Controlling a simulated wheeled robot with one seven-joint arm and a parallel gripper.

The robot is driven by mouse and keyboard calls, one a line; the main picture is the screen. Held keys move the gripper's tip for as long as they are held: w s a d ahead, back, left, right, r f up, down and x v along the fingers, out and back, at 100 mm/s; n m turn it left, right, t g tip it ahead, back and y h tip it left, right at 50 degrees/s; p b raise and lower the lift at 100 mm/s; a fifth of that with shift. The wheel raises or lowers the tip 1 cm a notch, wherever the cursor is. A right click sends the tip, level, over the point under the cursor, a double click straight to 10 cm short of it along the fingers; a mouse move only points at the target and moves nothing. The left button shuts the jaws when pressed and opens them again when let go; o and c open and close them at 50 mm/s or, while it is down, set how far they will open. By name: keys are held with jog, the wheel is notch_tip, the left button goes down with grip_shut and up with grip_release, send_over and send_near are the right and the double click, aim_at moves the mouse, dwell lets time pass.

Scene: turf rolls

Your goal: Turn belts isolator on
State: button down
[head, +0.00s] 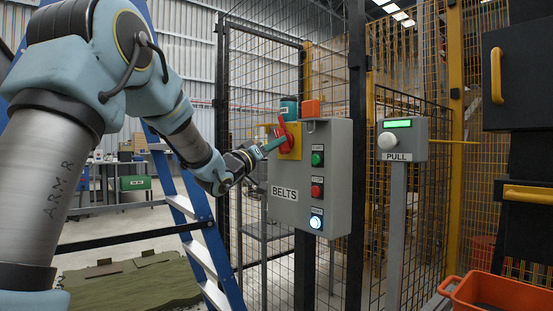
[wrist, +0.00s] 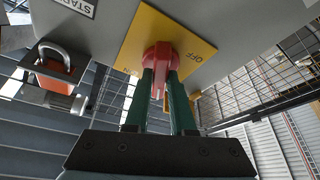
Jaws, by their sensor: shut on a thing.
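The belts isolator is a red handle (head: 287,137) on a yellow plate (head: 297,154), on the upper left front of the grey BELTS box (head: 335,165). In the wrist view the red handle (wrist: 161,56) stands out from the yellow plate (wrist: 186,33), with OFF printed at its right; lettering at the plate's left edge is partly cut off. My gripper (head: 277,144) reaches in from the left. Its two green fingers (wrist: 160,78) are shut on the red handle, one on each side. The fingers hide part of the handle, and I cannot tell which mark it points to.
The box also has green (head: 317,159) and red (head: 317,190) buttons and a lit one (head: 316,222). A red padlock (wrist: 55,68) is close by in the wrist view. A PULL post (head: 397,140) and orange crate (head: 495,294) are right; a blue ladder (head: 205,235) is left.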

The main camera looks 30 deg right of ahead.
jog(key=m+g+b, duration=0.1)
jog(key=m, duration=0.1)
jog(key=m+g+h+b, duration=0.1)
jog(key=m, duration=0.1)
jog(key=m+g+b, duration=0.1)
jog(key=m, duration=0.2)
jog(key=shift+w+f, duration=0.2)
jog(key=shift+w, duration=0.05)
jog(key=shift+m+g, duration=0.3)
jog(key=shift+m, duration=0.1)
jog(key=c, duration=0.8)
grip_release()
jog(key=shift+r, duration=0.1)
jog(key=shift+o, duration=0.2)
jog(key=shift+a+b, duration=0.15)
jog(key=shift+b, duration=0.15)
jog(key=v, duration=1)
jog(key=shift+a+f+b, duration=0.25)
jog(key=shift+f+b, duration=0.05)
jog(key=shift+f, duration=0.05)
